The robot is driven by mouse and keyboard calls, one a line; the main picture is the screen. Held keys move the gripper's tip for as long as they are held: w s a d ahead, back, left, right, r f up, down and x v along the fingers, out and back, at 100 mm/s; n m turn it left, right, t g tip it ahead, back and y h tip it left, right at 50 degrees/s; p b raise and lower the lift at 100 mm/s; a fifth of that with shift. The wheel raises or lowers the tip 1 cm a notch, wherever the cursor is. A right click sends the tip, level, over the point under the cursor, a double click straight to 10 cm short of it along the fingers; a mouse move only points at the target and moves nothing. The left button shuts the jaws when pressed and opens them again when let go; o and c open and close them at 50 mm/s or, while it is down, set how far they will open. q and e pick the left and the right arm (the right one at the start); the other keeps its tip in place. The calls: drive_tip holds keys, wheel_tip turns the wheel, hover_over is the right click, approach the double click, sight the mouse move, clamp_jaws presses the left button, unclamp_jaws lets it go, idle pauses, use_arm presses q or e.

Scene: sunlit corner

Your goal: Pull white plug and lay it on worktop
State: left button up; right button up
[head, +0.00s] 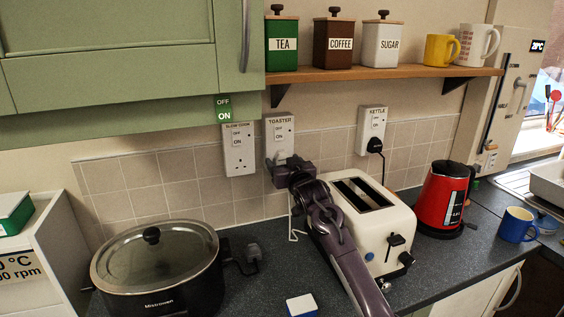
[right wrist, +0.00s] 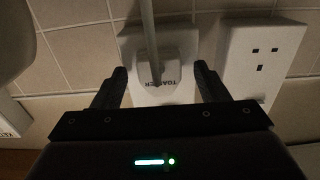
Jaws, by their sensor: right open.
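The white plug (right wrist: 157,72) sits in the socket marked TOASTER (head: 280,132), with its white cord running across the right wrist view. In the head view the plug is mostly hidden by my right gripper (head: 279,168). In the right wrist view my right gripper (right wrist: 160,78) is open, with one finger on each side of the plug and gaps between. The dark worktop (head: 268,285) lies below. My left gripper is not in view.
A white toaster (head: 352,228) stands close beside my right arm. A slow cooker (head: 158,270) stands left, with a loose dark plug (head: 253,252) beside it. The red kettle (head: 443,200) is to the right. A blue-and-white block (head: 301,305) lies at front. A shelf (head: 385,74) hangs above.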

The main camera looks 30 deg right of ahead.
drive_tip(key=c, duration=1.3)
drive_tip(key=shift+s+f, duration=0.1)
drive_tip(key=shift+s, duration=0.05)
drive_tip(key=shift+c, duration=0.3)
drive_tip(key=shift+s+a+p, duration=0.2)
drive_tip(key=shift+s+p, duration=0.2)
drive_tip(key=shift+s, duration=0.3)
drive_tip(key=shift+p+v, duration=0.85)
drive_tip(key=shift+v, duration=1.25)
